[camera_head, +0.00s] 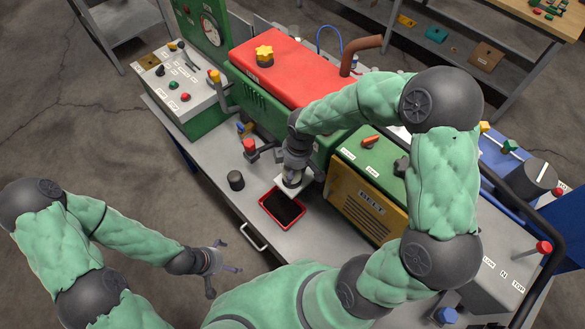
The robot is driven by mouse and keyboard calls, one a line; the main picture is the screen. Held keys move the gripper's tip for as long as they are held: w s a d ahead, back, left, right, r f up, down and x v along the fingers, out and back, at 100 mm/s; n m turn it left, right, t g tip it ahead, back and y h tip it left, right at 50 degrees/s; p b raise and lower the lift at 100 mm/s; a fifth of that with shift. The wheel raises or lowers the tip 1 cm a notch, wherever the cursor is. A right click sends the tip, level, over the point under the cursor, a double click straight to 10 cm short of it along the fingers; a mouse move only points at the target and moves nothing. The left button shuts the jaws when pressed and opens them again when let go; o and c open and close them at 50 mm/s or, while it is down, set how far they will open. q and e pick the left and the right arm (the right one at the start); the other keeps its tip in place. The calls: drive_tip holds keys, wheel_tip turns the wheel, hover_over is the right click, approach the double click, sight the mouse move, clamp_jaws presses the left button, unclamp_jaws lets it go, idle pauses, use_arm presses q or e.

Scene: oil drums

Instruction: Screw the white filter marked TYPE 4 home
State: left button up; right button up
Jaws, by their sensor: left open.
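A small white part (293,183) shows at the end of my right arm, just above the red tray (268,207). It may be the white filter, but no TYPE 4 marking is readable. My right gripper (292,174) is over this part, beside the green machine. Its fingers are too small and hidden to tell whether they are shut on it. My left gripper (224,267) is open and empty, in front of the bench's front edge, left of and below the tray.
A black cylinder (236,180) stands on the grey bench (215,165) left of the tray. A red-topped post (250,147) is behind it. The green machine with a red hood (290,72) and the yellow BELT box (365,203) bound the work area. A handle (254,238) sticks out in front.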

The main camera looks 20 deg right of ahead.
drive_tip(key=shift+f, duration=0.15)
drive_tip(key=shift+f+b, duration=0.5)
drive_tip(key=shift+b, duration=0.05)
drive_tip(key=shift+f+b, duration=0.35)
drive_tip(key=shift+f, duration=0.15)
idle(0.9)
drive_tip(key=m+b, duration=0.3)
drive_tip(key=m, duration=0.1)
drive_tip(key=shift+f+b, duration=0.2)
drive_tip(key=shift+b, duration=0.2)
drive_tip(key=shift+m+h+b, duration=0.3)
drive_tip(key=shift+m+b, duration=0.3)
drive_tip(key=shift+m, duration=0.3)
drive_tip(key=shift+r+m+t, duration=0.2)
drive_tip(key=shift+m+t, duration=0.1)
